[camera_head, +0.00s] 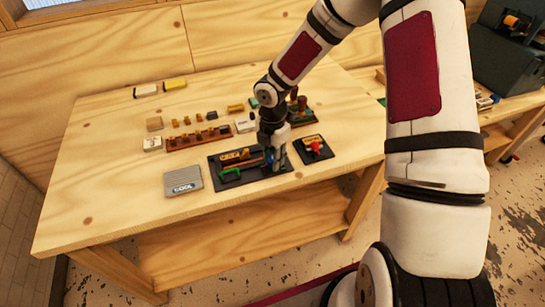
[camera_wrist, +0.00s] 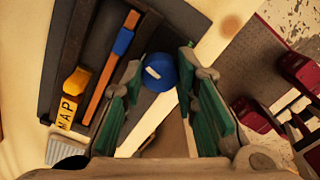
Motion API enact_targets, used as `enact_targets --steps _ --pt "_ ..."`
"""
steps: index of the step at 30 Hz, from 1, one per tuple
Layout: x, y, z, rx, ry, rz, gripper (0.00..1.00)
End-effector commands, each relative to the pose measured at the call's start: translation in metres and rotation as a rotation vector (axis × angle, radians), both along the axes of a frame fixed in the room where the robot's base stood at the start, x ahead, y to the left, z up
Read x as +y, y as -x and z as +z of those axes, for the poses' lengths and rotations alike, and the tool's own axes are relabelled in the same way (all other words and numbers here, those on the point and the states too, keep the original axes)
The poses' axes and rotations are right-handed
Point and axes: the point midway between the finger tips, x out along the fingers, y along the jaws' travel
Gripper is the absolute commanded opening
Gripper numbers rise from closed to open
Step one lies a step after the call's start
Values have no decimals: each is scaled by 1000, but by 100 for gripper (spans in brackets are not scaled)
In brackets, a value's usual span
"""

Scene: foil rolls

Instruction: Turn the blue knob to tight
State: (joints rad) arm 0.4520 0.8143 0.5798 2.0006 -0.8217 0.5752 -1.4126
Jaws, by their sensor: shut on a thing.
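The blue knob (camera_wrist: 160,73) is round, with a small white mark on its top. In the wrist view it sits between the green-padded fingertips of my gripper (camera_wrist: 159,60), which is shut on it. In the head view my gripper (camera_head: 276,152) points down at the right part of a black board (camera_head: 219,178) on the table and mostly hides the knob. Beside the knob, the wrist view shows an orange bar with a blue sleeve (camera_wrist: 122,41) and a yellow label reading "MAP" (camera_wrist: 68,108). I cannot read the knob's setting.
A small black board with a red knob (camera_head: 316,147) lies to the right. A grey "COOL" box (camera_head: 183,181) lies to the left. A wooden rack of small parts (camera_head: 197,138) and several blocks stand behind. The left part of the wooden table (camera_head: 95,200) is clear.

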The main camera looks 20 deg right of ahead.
Motion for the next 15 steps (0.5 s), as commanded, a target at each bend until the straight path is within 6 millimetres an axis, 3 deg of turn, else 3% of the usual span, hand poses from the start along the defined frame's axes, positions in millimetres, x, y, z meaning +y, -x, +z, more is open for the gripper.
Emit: enact_targets --steps 15 --pt "0 0 1 -1 2 -488 0"
